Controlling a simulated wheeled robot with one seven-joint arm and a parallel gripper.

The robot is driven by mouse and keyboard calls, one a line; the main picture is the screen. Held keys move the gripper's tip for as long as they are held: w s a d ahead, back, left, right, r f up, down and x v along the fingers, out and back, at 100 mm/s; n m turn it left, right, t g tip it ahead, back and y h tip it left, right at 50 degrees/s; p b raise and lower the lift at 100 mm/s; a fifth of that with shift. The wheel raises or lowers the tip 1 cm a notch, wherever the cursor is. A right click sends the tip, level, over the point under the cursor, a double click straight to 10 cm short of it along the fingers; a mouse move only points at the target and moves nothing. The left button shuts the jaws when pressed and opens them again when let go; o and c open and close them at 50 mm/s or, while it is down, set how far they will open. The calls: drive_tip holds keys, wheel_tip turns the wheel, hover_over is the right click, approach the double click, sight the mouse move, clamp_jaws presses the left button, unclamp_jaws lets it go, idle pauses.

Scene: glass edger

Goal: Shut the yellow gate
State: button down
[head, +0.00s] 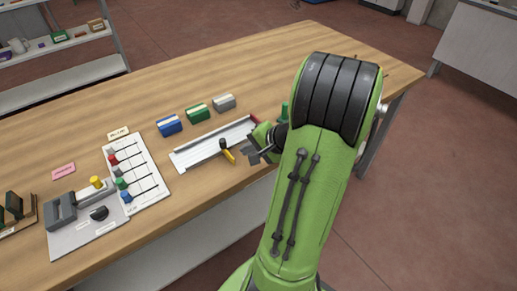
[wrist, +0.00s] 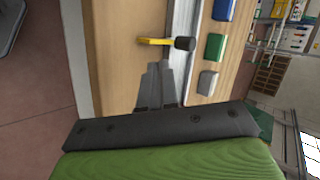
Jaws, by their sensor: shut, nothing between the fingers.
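The yellow gate (head: 230,157) is a short yellow bar with a black knob at one end, at the white track (head: 190,152) on the workbench. In the wrist view the gate (wrist: 154,41) sticks out sideways from the track (wrist: 181,62) over the bare wood, with its black knob at the track. My gripper (head: 254,157) is just right of the gate in the head view, apart from it. In the wrist view my gripper (wrist: 158,69) has its fingers together and empty, pointing towards the gate with a small gap.
Blue (head: 169,125), green (head: 198,112) and grey (head: 224,102) blocks stand behind the track. A white board with coloured knobs (head: 150,185) lies to the left, beside a grey device (head: 62,212). The wood in front of the track is clear.

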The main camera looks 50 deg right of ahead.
drive_tip(key=w, duration=0.1)
drive_tip(key=w+f, duration=0.1)
drive_tip(key=w, duration=0.3)
drive_tip(key=shift+w+a+f+b, duration=0.15)
drive_tip(key=shift+a+b, duration=0.1)
drive_tip(key=shift+b, duration=0.05)
drive_tip(key=w, duration=0.2)
drive_tip(key=w+d+p, duration=0.1)
drive_tip(key=w, duration=0.2)
drive_tip(key=w+d+p, duration=0.1)
drive_tip(key=w, duration=0.1)
drive_tip(key=shift+w+d, duration=0.1)
drive_tip(key=shift+w, duration=0.05)
